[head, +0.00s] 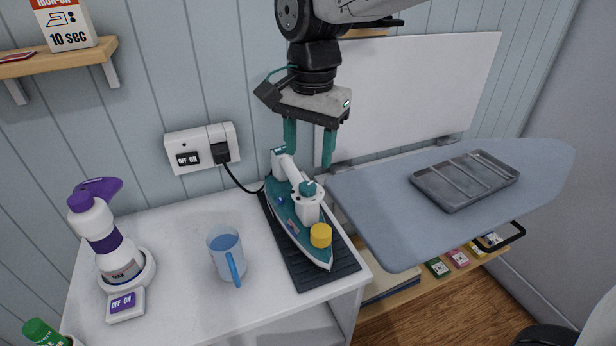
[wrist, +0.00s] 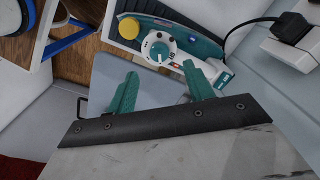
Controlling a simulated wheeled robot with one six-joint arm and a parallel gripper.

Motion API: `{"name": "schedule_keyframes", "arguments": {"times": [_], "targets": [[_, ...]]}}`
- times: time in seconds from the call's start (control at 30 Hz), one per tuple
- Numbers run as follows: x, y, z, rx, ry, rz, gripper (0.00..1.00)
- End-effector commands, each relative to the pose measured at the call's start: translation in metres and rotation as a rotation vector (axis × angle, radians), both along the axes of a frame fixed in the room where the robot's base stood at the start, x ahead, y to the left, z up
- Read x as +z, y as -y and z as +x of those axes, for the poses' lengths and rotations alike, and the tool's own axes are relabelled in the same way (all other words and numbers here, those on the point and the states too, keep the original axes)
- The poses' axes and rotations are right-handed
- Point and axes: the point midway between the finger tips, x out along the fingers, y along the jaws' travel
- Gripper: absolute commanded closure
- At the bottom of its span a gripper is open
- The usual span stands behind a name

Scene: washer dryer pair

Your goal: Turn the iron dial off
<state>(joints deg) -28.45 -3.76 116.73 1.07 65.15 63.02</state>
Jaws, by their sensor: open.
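The iron (head: 296,212), teal and white with a yellow cap at its front, lies on a dark ribbed mat (head: 338,268) on the white cabinet top. Its dial (head: 308,192) sits on top of the body; in the wrist view the dial (wrist: 160,50) is a round white face with a teal centre knob. The dial's setting is too small to read. My gripper (head: 308,160) has teal fingers, open and empty, pointing down above and behind the iron's handle. In the wrist view my gripper (wrist: 164,82) shows its fingers apart, short of the dial.
A wall socket (head: 202,147) with a plug and cord stands behind. A blue mug (head: 226,254) and a white-purple bottle on a switched base (head: 112,245) are at left. The ironing board (head: 400,235) with a metal tray (head: 466,180) is at right. A shelf (head: 55,60) hangs upper left.

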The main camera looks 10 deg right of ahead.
Motion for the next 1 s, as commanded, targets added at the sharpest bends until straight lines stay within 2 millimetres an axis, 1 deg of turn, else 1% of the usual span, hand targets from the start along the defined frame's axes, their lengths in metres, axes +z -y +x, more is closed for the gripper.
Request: {"name": "schedule_keyframes", "arguments": {"times": [0.2,0.4,0.57,0.8,0.87,0.9,0.97,1.0], "targets": [[-0.035,0.000,0.000,0.000,-0.003,-0.002,0.48],[-0.062,0.000,0.001,0.000,-0.002,-0.001,0.48],[-0.070,-0.001,0.001,0.000,0.000,0.000,0.48],[-0.071,-0.001,0.001,0.001,0.001,0.000,0.48],[-0.071,-0.001,0.001,0.001,0.000,0.000,0.65],[-0.071,-0.001,0.001,0.001,0.001,0.001,0.76],[-0.071,-0.001,0.001,0.001,0.000,0.000,0.92],[-0.071,-0.001,0.001,0.001,0.000,0.000,0.93]]}}
